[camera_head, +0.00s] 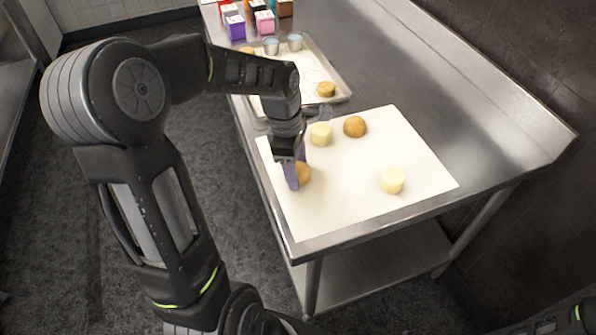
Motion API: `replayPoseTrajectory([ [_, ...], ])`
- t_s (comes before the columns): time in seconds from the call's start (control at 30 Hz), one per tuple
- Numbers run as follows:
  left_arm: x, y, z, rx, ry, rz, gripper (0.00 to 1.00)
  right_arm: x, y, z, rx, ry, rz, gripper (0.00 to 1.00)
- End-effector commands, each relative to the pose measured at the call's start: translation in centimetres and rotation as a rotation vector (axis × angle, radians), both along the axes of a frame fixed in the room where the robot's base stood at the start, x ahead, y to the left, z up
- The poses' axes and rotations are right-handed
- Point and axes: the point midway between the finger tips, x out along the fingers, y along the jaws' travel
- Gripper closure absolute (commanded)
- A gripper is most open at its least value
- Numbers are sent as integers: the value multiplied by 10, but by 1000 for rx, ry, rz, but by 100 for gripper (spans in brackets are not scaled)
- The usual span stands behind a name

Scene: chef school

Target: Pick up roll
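A brown roll (305,173) lies on the white board (345,205) near its left edge. My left gripper (297,170) points down at this roll, with its purple fingers right at it. The near finger hides the roll's left part, and I cannot tell whether the fingers grip it. Another brown roll (355,126) sits at the back of the board, beside a pale roll (320,134). A second pale roll (391,180) sits to the right. My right gripper is out of view.
A metal tray (342,88) behind the board holds a brown roll (326,89) and metal cups (295,41). Several coloured boxes (265,22) stand at the far end. The steel table (430,85) is clear to the right, up to a raised back edge.

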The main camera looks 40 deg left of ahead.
Motion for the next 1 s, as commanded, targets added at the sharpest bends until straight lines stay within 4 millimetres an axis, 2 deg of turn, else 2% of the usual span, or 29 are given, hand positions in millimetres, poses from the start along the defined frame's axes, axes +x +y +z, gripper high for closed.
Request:
replayPoseTrajectory([
  [0.07,0,0,0,0,0,0,48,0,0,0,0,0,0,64],
  [0.53,0,0,0,0,0,0,86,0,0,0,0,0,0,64],
  [0.83,0,0,4,0,-1,0,86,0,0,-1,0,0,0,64],
  [1.0,1,0,22,1,-5,0,86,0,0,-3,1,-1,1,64],
])
